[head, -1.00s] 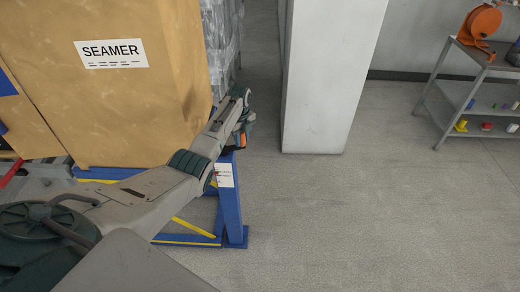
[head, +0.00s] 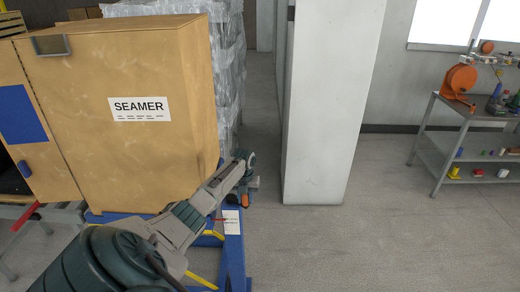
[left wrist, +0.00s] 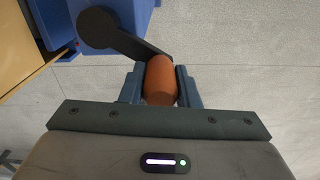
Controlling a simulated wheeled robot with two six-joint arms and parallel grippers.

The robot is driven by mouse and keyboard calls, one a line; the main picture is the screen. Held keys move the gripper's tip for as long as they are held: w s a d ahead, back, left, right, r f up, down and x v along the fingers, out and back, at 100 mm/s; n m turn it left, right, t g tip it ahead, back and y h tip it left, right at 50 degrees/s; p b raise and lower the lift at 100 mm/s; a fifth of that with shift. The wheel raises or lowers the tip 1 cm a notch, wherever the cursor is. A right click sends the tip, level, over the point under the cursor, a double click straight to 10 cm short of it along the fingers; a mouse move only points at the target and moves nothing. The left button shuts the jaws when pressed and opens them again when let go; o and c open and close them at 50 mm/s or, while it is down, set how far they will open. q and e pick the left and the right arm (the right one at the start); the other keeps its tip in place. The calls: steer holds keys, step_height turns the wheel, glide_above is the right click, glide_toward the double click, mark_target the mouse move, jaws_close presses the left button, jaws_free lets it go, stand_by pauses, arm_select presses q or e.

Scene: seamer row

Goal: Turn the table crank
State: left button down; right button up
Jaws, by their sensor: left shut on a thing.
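The table crank shows in the left wrist view as a black arm (left wrist: 135,42) running from a round hub to an orange-brown handle (left wrist: 160,80). My left gripper (left wrist: 160,88) is shut on this handle, one finger on each side of it. In the head view my left gripper (head: 249,184) is at the right end of the blue lift table (head: 233,250), and a bit of orange shows beside it. The arm hides much of the table there. A wooden cabinet labelled SEAMER (head: 150,150) stands on the table. My right gripper is not in view.
A pale pillar (head: 330,110) stands right of the table. Wrapped goods (head: 225,70) are stacked behind the cabinet. A grey shelf cart (head: 445,150) with an orange reel (head: 459,80) stands at the far right. The floor (head: 370,240) between is clear.

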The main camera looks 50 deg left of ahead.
arm_select(q)
steer(key=shift+s+m, duration=0.35)
steer(key=shift+m, duration=0.25)
steer(key=shift+s+m, duration=0.15)
steer(key=shift+m, duration=0.15)
steer(key=shift+s, duration=0.1)
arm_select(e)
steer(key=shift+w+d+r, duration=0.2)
arm_select(q)
steer(key=shift+d, duration=0.1)
steer(key=c, duration=1.1)
jaws_free()
steer(key=shift+r, duration=0.1)
